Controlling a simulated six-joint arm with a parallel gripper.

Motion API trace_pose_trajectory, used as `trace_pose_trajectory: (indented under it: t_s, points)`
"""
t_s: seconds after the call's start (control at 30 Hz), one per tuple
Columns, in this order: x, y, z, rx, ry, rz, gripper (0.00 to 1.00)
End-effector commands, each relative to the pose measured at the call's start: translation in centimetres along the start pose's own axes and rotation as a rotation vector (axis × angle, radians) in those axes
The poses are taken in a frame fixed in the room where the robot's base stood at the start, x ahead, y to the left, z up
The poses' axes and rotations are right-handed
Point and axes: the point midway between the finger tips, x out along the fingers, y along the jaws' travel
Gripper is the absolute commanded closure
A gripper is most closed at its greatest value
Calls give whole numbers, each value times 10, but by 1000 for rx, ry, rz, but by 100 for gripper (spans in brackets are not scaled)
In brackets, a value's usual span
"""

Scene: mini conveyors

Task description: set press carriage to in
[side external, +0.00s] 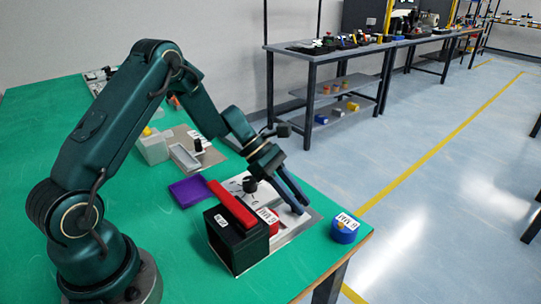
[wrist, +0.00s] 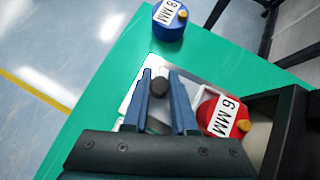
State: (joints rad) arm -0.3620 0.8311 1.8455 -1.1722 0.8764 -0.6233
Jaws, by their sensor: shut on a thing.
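My gripper (wrist: 160,78) is lowered at the front of a pale metal plate (side external: 303,228), which also shows beside the fingers in the wrist view (wrist: 126,97). In the wrist view its blue fingers are shut on a dark round knob (wrist: 160,87). In the side view my gripper (side external: 299,207) hides that knob. A red cylinder marked 6 MM (wrist: 224,116) sits to the right of the fingers in the wrist view, beside the black box (side external: 236,245). Which part is the press carriage, and how far in it is, I cannot tell.
A red bar (side external: 231,203) lies along the box's top. A blue cylinder marked 8 MM (side external: 345,230) stands near the table corner, beyond my fingertips. The green table edge is close.

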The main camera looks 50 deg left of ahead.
Motion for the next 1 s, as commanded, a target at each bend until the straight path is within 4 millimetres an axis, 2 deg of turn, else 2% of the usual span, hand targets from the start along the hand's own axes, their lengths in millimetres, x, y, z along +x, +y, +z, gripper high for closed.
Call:
trace_pose_trajectory:
  t_s: [0.17, 0.47, 0.5, 0.57, 0.87, 1.0]
  points:
    - [-4, -8, -2, -1, 1, 7, 100]
    - [-4, -9, -2, 1, 1, 6, 100]
    - [-4, -9, -2, 1, 1, 6, 67]
    - [-4, -9, -2, 1, 1, 6, 45]
    - [-4, -10, -3, 0, 2, 3, 45]
    - [-15, -8, -3, 0, 1, 8, 45]
